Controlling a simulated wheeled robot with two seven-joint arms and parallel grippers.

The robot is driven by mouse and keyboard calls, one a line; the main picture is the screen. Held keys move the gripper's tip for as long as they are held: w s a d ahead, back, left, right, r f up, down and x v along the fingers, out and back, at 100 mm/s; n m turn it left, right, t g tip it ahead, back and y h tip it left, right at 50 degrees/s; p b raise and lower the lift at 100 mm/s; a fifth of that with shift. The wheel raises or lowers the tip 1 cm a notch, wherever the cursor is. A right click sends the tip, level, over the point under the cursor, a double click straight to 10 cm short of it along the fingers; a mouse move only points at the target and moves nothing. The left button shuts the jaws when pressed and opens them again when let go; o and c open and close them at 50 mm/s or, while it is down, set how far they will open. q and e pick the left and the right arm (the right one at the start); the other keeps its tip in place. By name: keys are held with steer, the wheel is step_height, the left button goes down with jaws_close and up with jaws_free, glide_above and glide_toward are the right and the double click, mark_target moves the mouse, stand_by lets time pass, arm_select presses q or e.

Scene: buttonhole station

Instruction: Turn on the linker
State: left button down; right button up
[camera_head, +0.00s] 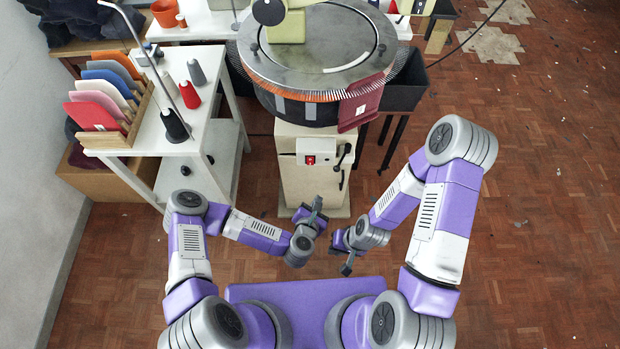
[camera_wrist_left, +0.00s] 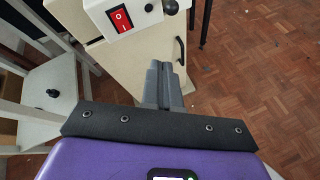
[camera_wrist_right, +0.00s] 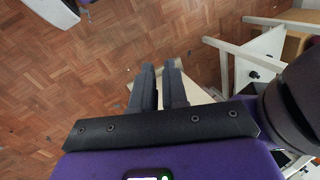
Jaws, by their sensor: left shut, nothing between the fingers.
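The linker is a round machine with a grey disc top (camera_head: 320,50) on a cream pedestal (camera_head: 312,185). A white control box (camera_head: 325,152) on the pedestal's front carries a red rocker switch (camera_head: 309,160). The switch also shows large in the left wrist view (camera_wrist_left: 120,18), with its 0 and I marks; I cannot tell which side is pressed. My left gripper (camera_head: 316,207) is shut and empty, in front of and below the switch, apart from it. My right gripper (camera_head: 342,250) is lower and nearer me; in the right wrist view its fingers (camera_wrist_right: 160,88) stand slightly apart with nothing between them.
A white table (camera_head: 190,115) with thread cones and a rack of coloured fabric pieces (camera_head: 105,95) stands at the left. A dark knob (camera_wrist_left: 170,7) sits beside the switch. A dark red fabric (camera_head: 360,103) hangs from the machine's rim.

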arm_select(q)
steer(key=s+a+f+m+g, duration=0.2)
steer(key=s+a+m+g, duration=0.9)
steer(key=m, duration=1.4)
steer(key=s+a, duration=0.3)
steer(key=shift+s+a+f+g, duration=0.2)
steer(key=shift+s+g, duration=0.1)
steer(key=shift+s, duration=0.1)
